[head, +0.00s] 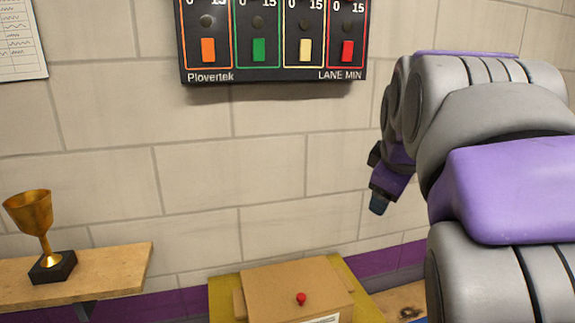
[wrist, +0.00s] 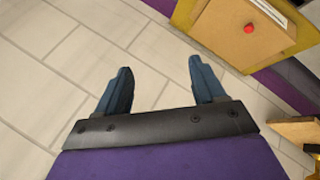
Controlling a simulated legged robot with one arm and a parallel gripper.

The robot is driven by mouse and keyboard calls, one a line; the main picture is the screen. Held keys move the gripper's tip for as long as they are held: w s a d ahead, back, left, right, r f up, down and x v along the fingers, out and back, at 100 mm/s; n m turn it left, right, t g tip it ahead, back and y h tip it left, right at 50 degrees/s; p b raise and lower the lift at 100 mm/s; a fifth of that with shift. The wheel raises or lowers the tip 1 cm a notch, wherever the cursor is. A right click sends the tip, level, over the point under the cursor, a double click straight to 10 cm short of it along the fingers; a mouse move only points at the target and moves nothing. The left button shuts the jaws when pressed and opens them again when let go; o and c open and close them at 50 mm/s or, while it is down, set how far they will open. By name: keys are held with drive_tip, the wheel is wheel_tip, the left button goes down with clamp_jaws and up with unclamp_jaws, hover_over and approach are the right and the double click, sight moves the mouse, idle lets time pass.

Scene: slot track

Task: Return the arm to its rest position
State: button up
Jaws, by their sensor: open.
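My arm, grey and purple, is at the right of the head view, bent in front of the wall. My gripper (head: 380,190) shows only in part there, small and pointing down, with the arm hiding much of it. In the wrist view my gripper (wrist: 163,88) has its two dark blue fingers wide apart. Nothing is between them but the tiled wall behind.
A wall panel (head: 272,75) with orange, green, cream and red sliders hangs at the top. A cardboard-coloured box (head: 270,283) with a red knob (head: 301,298) stands below. A gold trophy (head: 33,215) stands on a wooden shelf (head: 110,270) at left. The wall between is bare.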

drive_tip(key=s+a+f+m+g+b, duration=0.1)
drive_tip(key=s+f+m+g+b, duration=0.1)
drive_tip(key=s+f, duration=0.9)
drive_tip(key=s+a+f+m+g+y+b, duration=0.1)
drive_tip(key=s+f+m+g, duration=0.3)
drive_tip(key=s+f, duration=0.6)
drive_tip(key=s+a+f+m+g+b, duration=0.2)
drive_tip(key=s+f, duration=0.9)
drive_tip(key=f, duration=0.7)
drive_tip(key=shift+s+f+m+g+b, duration=0.15)
drive_tip(key=shift+s+m+g+b, duration=0.35)
drive_tip(key=shift+m+b, duration=0.55)
drive_tip(key=shift+w, duration=0.2)
